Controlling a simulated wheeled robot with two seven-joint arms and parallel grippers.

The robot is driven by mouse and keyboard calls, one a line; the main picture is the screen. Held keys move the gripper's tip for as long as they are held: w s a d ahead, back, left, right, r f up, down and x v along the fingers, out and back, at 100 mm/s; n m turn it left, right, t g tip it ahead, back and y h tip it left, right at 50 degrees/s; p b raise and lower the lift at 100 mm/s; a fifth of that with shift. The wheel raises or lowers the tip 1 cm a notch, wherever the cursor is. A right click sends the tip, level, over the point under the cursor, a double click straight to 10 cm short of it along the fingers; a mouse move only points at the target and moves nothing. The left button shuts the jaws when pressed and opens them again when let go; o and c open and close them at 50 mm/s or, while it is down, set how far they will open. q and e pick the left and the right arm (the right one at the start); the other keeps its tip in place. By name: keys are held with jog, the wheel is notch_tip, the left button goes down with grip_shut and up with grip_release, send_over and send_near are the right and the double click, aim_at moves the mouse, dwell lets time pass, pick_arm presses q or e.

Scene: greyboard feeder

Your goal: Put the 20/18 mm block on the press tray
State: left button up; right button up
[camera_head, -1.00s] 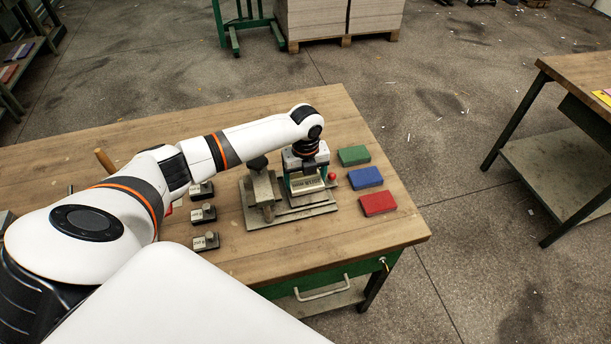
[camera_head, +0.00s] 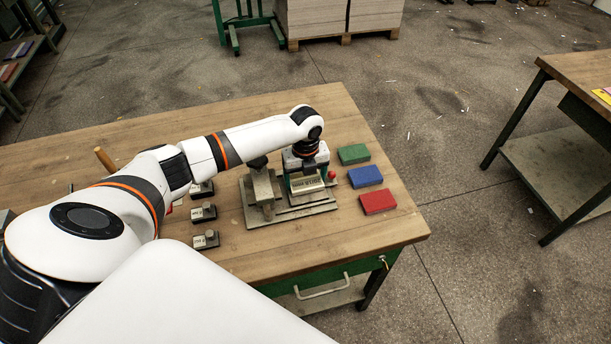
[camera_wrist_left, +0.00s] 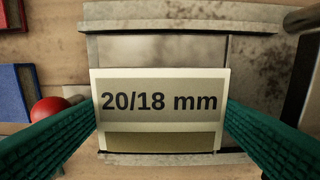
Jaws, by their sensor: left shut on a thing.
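The 20/18 mm block (camera_wrist_left: 160,102) fills the middle of the left wrist view, its label readable between two green fingers. It also shows in the head view (camera_head: 307,186) under my left wrist. My left gripper (camera_head: 306,178) is shut on the block, with a finger on each side of it. The press tray (camera_wrist_left: 160,50) is the grey metal surface behind and under the block in the wrist view. The press (camera_head: 262,190) stands on the table beside the gripper. I cannot tell whether the block touches the tray. My right gripper is not in view.
Green (camera_head: 354,154), blue (camera_head: 365,177) and red (camera_head: 378,202) blocks lie right of the press. A red knob (camera_head: 332,175) sits close to the gripper. Several small dark labelled blocks (camera_head: 203,212) stand left of the press. The table front (camera_head: 300,250) is clear.

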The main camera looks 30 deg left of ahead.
aim_at(305, 180)
pick_arm(q)
jog(key=shift+f, duration=0.1)
dwell(0.5)
jog(key=o, duration=0.9)
notch_tip(305, 180, up, 12)
jog(key=shift+b, duration=0.6)
